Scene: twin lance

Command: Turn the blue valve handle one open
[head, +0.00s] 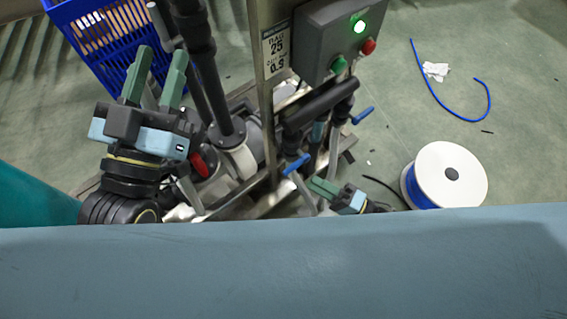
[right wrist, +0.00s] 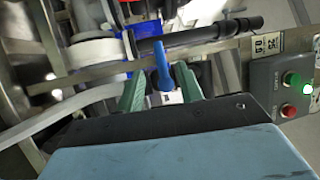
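A blue valve handle (head: 296,165) sits low on the pipework in the middle of the head view. A second blue handle (head: 362,116) is further right. In the right wrist view a blue handle (right wrist: 162,70) stands between the two green fingers of my right gripper (right wrist: 159,72), with the fingers apart; I cannot tell whether either touches it. In the head view the right gripper (head: 320,187) is low beside the nearer blue handle, partly hidden by my own blue-grey body. My left gripper (head: 160,65) is open and empty, left of the pipes, fingers pointing up.
A grey control box (head: 335,40) with a lit green lamp and buttons stands above the pipes. A red handle (head: 199,164) is near my left gripper. A blue crate (head: 75,40) is behind left. A cable spool (head: 450,170) and loose blue cable (head: 430,95) lie right.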

